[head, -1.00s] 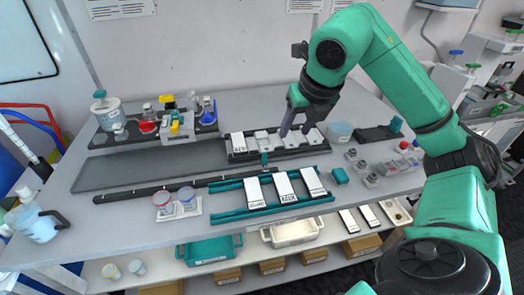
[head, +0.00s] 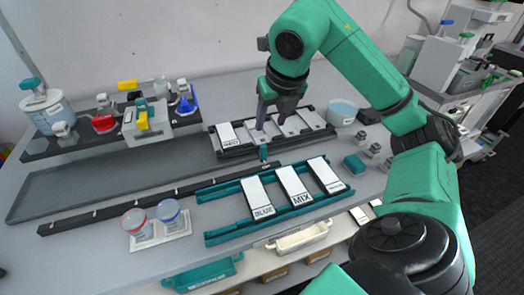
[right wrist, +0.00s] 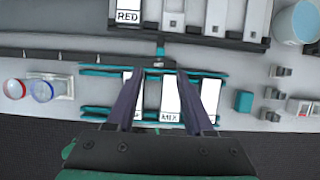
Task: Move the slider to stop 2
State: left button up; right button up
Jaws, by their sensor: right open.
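A small teal slider piece (head: 263,152) stands at the right end of a long black rail (head: 150,197). It also shows in the right wrist view (right wrist: 160,50), just beyond and between my fingertips. My right gripper (head: 272,120) is open and empty. In the head view it hangs over the black rack behind the slider; in the right wrist view its two fingers (right wrist: 160,76) point toward the slider and stand apart from it. Stop marks on the rail are too small to read. My left gripper is not in view.
A teal frame (head: 222,234) holds white cards, including one marked MIX (head: 295,184). The black rack (head: 232,152) holds more cards. Two cups (head: 168,211) stand on a white pad before the rail. A grey mat (head: 90,177) lies clear behind it.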

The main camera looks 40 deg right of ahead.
aim_at(263, 146)
jog(key=b+x, duration=0.1)
jog(key=x, duration=1.2)
jog(key=shift+d+f, duration=0.15)
jog(key=shift+f, duration=0.1)
grip_shut()
dwell(0.5)
